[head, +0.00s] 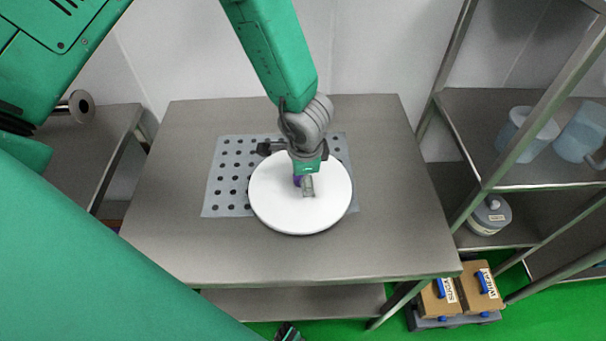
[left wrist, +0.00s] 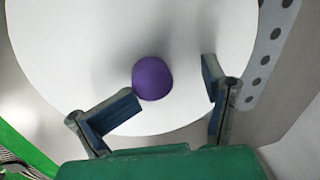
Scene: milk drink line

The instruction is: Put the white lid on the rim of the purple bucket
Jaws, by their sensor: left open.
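The white lid (head: 270,210) is a round disc lying flat over the perforated grey mat on the steel table. Its purple knob (left wrist: 152,78) stands near the lid's middle and shows only as a small patch in the head view (head: 297,181). My left gripper (head: 304,187) points down at the lid from above. In the left wrist view my left gripper (left wrist: 172,80) is open, with a finger on each side of the knob and gaps between. No purple bucket shows; what lies under the lid is hidden.
The perforated grey mat (head: 229,178) lies on the steel table (head: 190,250), which is otherwise clear. A metal shelf (head: 480,130) on the right holds translucent containers (head: 527,133) and a grey tub (head: 489,215). Cardboard boxes (head: 478,287) stand low at the right.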

